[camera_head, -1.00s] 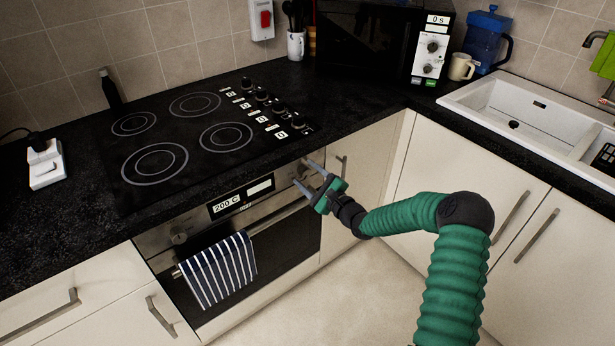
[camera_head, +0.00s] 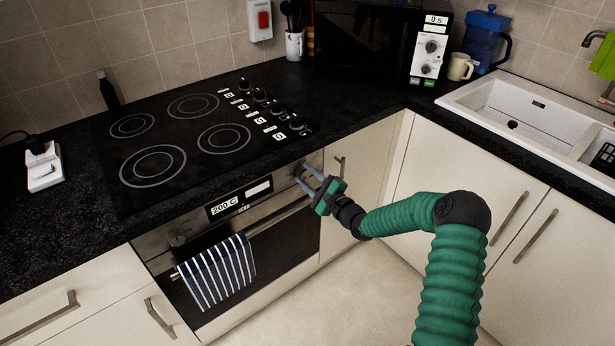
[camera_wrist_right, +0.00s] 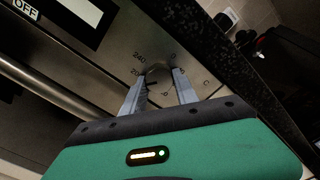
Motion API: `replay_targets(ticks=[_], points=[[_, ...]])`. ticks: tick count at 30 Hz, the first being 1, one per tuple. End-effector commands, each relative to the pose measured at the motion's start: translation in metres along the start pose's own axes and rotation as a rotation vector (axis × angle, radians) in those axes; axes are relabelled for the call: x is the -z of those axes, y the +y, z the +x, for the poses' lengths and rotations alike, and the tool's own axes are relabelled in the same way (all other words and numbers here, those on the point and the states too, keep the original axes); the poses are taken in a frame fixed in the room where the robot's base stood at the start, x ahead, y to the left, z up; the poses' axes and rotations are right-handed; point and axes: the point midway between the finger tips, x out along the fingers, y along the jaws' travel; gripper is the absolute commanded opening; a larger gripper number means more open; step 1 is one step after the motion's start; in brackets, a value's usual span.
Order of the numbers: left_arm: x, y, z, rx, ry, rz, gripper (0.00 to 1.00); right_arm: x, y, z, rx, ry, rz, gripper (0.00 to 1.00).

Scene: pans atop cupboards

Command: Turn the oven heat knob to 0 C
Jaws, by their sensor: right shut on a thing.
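The oven (camera_head: 284,240) has a front panel with a display (camera_head: 225,206) reading 200 C. The round metal heat knob (camera_wrist_right: 157,73) sits at the right end of this panel, with a dial around it marked 240 and other numbers, some partly hidden. My right gripper (camera_head: 303,173) reaches the knob from the front, and in the right wrist view its two fingers (camera_wrist_right: 159,82) are shut on the knob's sides. The fingers hide part of the knob in the head view. My left gripper is not in view.
Another knob (camera_head: 177,238) is at the panel's left end. A striped towel (camera_head: 218,272) hangs on the oven handle. The black worktop overhangs just above the panel. A hob (camera_head: 200,160) with several knobs is on top. The floor before the oven is clear.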

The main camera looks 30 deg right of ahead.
Motion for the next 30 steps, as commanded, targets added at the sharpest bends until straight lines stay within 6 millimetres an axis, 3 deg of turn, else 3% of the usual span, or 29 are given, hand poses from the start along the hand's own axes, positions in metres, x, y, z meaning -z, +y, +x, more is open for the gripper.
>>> replay_targets(ticks=[30], points=[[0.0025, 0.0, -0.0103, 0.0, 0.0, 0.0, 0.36, -0.003, 0.0084, 0.0003, -0.015, -0.011, -0.932, 0.0]])
